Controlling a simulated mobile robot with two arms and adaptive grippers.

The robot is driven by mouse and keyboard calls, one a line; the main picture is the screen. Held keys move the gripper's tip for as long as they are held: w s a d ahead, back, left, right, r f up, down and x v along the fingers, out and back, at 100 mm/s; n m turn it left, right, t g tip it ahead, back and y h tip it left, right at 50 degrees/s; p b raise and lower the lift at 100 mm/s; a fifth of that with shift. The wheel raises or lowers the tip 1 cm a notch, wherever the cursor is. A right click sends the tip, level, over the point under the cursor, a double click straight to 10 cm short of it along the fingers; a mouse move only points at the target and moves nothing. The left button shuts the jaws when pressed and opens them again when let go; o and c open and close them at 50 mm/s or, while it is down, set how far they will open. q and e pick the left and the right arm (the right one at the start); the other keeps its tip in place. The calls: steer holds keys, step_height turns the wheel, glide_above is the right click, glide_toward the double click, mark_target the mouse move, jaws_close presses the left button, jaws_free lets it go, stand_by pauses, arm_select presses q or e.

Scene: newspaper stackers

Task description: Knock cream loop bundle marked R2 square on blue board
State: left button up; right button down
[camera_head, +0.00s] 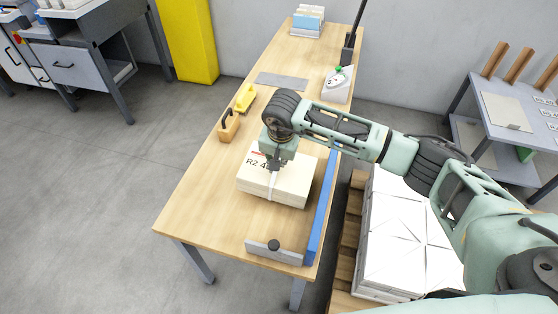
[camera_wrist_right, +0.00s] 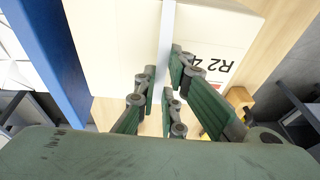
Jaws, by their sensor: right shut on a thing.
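The cream bundle (camera_head: 290,187) marked R2 lies flat on the wooden table, with a pale strap (camera_head: 272,187) around its middle. The bundle (camera_wrist_right: 110,50) and strap (camera_wrist_right: 166,40) also show in the right wrist view. The blue board (camera_head: 321,215) runs along the table's right edge, to the right of the bundle; it is at the left in the wrist view (camera_wrist_right: 45,55). The head view shows a narrow gap between them. My right gripper (camera_head: 276,167) is over the bundle's top, its fingers (camera_wrist_right: 162,88) shut at the strap. My left gripper is out of view.
A grey stop bar (camera_head: 270,251) with a black knob stands at the table's near end. A wooden block (camera_head: 229,127), yellow tool (camera_head: 245,98) and grey plate (camera_head: 282,82) lie beyond the bundle. White stacks (camera_head: 400,235) stand on a pallet to the right.

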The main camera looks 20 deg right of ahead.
steer(key=shift+w+a+r+p, duration=0.15)
steer(key=shift+r+p, duration=0.55)
steer(key=shift+r, duration=1.2)
